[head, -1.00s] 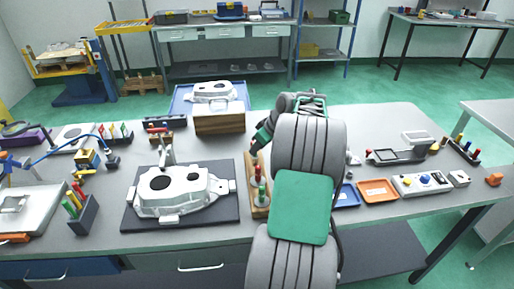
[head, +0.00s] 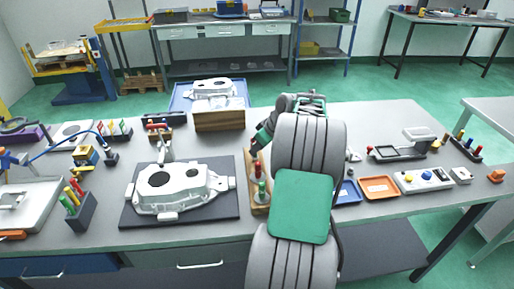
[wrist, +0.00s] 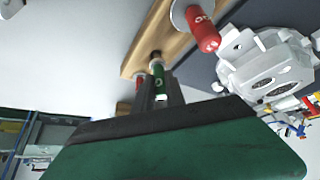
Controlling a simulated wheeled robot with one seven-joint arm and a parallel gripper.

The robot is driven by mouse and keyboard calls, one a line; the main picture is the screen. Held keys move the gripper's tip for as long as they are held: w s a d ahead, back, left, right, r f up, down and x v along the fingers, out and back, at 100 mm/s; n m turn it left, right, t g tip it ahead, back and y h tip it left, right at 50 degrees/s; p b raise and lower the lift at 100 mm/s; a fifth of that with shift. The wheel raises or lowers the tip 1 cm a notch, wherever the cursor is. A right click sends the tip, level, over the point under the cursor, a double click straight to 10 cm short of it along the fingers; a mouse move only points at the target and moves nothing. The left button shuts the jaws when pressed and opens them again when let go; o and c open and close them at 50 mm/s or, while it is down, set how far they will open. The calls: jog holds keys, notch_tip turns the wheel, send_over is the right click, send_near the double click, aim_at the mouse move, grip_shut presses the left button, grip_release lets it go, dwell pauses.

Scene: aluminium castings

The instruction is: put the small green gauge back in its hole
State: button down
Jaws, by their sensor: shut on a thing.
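The small green gauge (wrist: 158,82) is in my gripper (wrist: 160,98), upright between the shut fingers in the wrist view. Its lower end is at a dark hole in the wooden gauge block (wrist: 178,42); I cannot tell whether it has entered. A red gauge (wrist: 204,30) with a pale disc stands in the block nearby. Another red piece (wrist: 138,82) shows beside the green gauge, partly hidden by a finger. In the head view my gripper (head: 253,150) is over the far end of the block (head: 259,208); the held gauge cannot be made out there.
A pale casting (head: 180,187) lies on a dark mat (head: 225,212) just left of the block. Another green gauge (head: 262,188) stands at the block's near end. A wooden box (head: 219,122) stands behind. Blue and orange trays (head: 379,187) lie to the right.

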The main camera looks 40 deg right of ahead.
jog(key=shift+f+b, duration=0.8)
jog(key=shift+f, duration=0.3)
jog(key=c, duration=1.3)
grip_release()
jog(key=shift+r, duration=0.1)
jog(key=v, duration=0.7)
jog(key=shift+s+r, duration=0.2)
jog(key=shift+r, duration=0.15)
jog(key=shift+d, duration=0.1)
